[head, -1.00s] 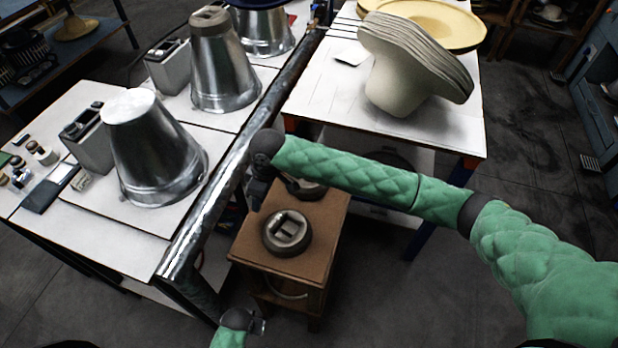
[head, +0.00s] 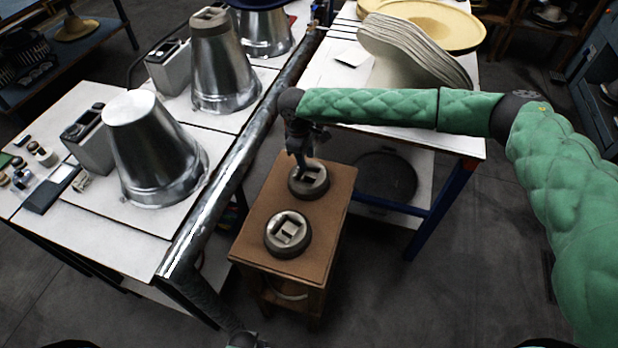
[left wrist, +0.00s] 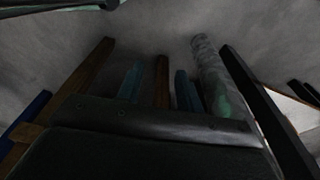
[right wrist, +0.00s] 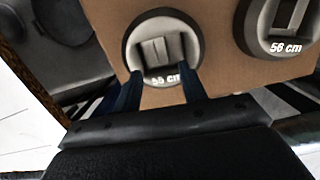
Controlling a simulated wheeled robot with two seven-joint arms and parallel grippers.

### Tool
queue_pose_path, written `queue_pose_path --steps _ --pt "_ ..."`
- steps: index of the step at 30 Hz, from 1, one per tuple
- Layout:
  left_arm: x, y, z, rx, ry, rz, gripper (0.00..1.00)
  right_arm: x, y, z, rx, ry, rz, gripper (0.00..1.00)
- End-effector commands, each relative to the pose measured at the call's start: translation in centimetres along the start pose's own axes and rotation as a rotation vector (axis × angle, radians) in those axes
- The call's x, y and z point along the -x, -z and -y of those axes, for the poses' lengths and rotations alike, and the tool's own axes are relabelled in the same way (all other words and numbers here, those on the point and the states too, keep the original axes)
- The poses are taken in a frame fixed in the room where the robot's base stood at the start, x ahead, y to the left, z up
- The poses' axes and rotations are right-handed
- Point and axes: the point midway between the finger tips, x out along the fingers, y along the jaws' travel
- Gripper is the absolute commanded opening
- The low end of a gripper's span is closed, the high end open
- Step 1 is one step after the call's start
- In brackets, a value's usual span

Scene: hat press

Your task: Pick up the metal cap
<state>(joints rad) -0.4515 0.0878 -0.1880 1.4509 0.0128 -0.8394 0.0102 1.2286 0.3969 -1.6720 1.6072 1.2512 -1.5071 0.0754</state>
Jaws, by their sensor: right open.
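Two round grey metal caps with recessed grips sit on a small brown stand. The far cap (head: 309,181) reads "55 cm" in the right wrist view (right wrist: 163,50). The near cap (head: 288,234) reads "56 cm" there (right wrist: 284,28). My right gripper (head: 302,163) points down over the far cap. Its open fingers (right wrist: 158,88) overlap that cap's labelled edge in the right wrist view; I cannot tell whether they touch it. My left gripper (head: 246,340) is low at the bottom edge of the head view. Its fingers (left wrist: 158,85) look apart, with nothing gripped between them.
The brown stand (head: 338,205) is narrow. On the left, a white table (head: 125,240) with a shiny pipe (head: 215,190) along its edge carries metal cones (head: 150,150); the middle cone has a similar cap (head: 208,20). A white table (head: 440,110) behind holds stacked felt hats (head: 420,50).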

Motion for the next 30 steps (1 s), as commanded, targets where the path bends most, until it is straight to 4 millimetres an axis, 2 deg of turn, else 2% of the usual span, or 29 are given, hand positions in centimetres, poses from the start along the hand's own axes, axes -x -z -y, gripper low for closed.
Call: queue_pose_path --steps 8,18,24,30 --pt "-1.5 -0.9 0.6 -0.006 0.008 -0.009 0.36 -1.6 0.0 0.2 0.001 0.001 -0.001 0.42" --pt "-4.7 -3.4 1.8 -0.018 0.023 -0.031 0.36 -4.7 -0.1 0.4 0.0 0.0 0.001 0.42" --pt "-5.7 -4.2 2.2 -0.021 0.027 -0.039 0.36 -6.0 0.0 0.3 0.001 0.0 0.0 0.42" --pt "-5.8 -4.2 2.3 -0.022 0.027 -0.042 0.36 -6.2 0.0 0.4 0.001 0.0 -0.001 0.42"
